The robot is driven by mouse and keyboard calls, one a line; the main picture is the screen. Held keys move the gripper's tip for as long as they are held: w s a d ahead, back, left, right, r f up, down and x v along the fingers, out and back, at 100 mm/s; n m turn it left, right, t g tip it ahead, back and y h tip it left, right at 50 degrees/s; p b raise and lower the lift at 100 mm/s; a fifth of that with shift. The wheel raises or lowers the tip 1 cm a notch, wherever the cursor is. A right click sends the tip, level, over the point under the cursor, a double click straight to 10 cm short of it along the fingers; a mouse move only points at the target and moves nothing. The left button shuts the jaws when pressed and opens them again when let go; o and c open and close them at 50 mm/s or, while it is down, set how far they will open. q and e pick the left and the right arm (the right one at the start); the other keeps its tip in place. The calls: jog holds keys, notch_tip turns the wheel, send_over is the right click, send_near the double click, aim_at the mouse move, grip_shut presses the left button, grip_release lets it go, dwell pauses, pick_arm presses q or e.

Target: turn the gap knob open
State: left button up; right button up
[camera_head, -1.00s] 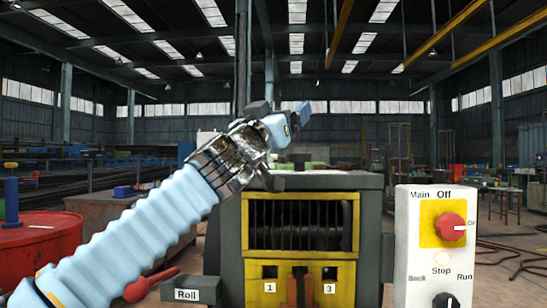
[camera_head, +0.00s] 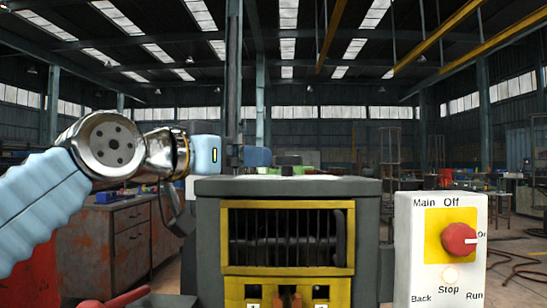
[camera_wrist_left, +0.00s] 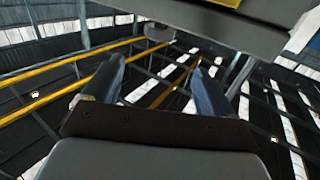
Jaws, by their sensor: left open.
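My left gripper (camera_head: 206,155) is at the upper left of the dark machine (camera_head: 365,235), its arm coming in from the left. I cannot pick out a gap knob with certainty in either view. A dark grey block (camera_wrist_left: 200,18) with a bit of yellow crosses the top of the wrist view; I cannot tell what it is. My right gripper is not in view.
A white control box (camera_head: 408,250) stands at the right with a red Main switch (camera_head: 459,240), its mark toward the right. The machine has a yellow-framed grille (camera_head: 288,204). A red handle (camera_head: 115,300) shows at the bottom left. A rusty cabinet (camera_head: 130,245) stands behind.

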pick_arm(q)
jog(key=p, duration=0.6)
send_near(279, 157)
jog(key=shift+w+d+r, duration=0.15)
jog(key=shift+w+d, duration=0.1)
jog(key=shift+w, duration=0.35)
jog(key=shift+w+d+r, duration=0.1)
jog(key=shift+w+d, duration=0.15)
jog(key=shift+w, duration=0.35)
jog(key=x, duration=0.3)
jog(key=p+x, duration=0.1)
jog(key=x, duration=0.2)
jog(key=shift+w+d+f+p, duration=0.2)
jog(key=shift+d+p, duration=0.1)
jog(key=shift+w+d+f, duration=0.1)
jog(key=shift+w+d, duration=0.25)
jog(key=shift+w, duration=0.15)
